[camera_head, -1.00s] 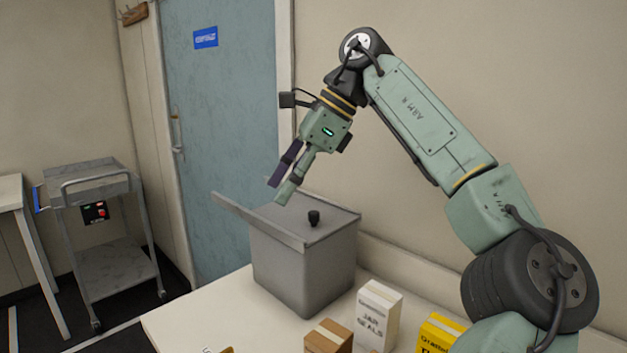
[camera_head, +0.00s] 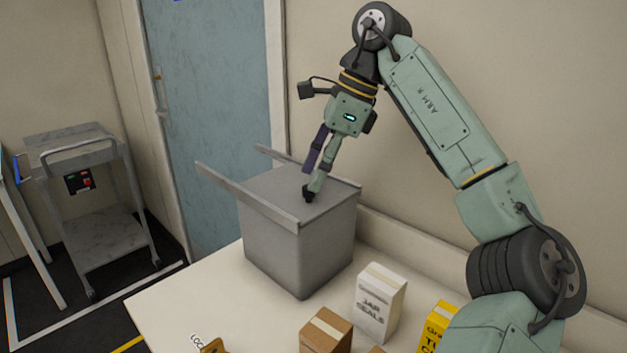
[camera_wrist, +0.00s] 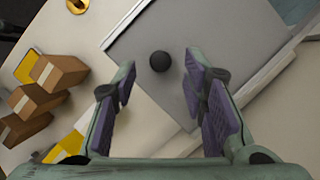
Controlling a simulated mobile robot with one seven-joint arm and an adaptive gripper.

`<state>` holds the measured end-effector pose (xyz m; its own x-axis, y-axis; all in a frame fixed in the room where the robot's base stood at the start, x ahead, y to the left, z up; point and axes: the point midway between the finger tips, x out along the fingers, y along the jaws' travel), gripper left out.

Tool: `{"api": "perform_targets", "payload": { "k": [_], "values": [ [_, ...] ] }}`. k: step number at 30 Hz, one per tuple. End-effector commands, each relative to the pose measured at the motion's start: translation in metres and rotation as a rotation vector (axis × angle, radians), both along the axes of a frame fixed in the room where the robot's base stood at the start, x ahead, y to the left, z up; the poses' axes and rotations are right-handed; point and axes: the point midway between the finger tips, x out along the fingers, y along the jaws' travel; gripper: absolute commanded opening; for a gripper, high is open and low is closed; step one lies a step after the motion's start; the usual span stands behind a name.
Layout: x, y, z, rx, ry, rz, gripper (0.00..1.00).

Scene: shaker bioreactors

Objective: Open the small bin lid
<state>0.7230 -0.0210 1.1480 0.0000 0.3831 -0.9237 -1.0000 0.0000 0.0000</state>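The small bin is a grey box (camera_head: 298,255) standing on the white table. Its flat grey lid (camera_head: 265,195) lies on top between two raised rails, and looks closed. A black knob (camera_head: 309,195) stands on the lid; it also shows in the wrist view (camera_wrist: 160,61). My gripper (camera_head: 313,180) points down over the lid, its fingertips close to the knob in the head view. In the wrist view my gripper (camera_wrist: 160,90) is open, with purple-padded fingers apart and the knob between their lines, slightly beyond the tips. Whether the fingers touch anything cannot be told.
A white jar seals box (camera_head: 379,302), a brown carton (camera_head: 326,333) and a yellow box (camera_head: 437,325) stand on the table (camera_head: 215,293) in front of and right of the bin. The wall is close behind. A metal cart (camera_head: 85,200) stands at left.

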Motion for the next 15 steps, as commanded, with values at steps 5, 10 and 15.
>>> {"api": "perform_targets", "payload": {
  "k": [5,10,15],
  "values": [
    [0.0,0.007,-0.016,0.001,0.001,0.001,0.39],
    [0.0,0.009,-0.021,0.0,0.0,0.0,0.39],
    [0.0,0.009,-0.021,0.0,0.0,0.0,0.39]
  ]
}}
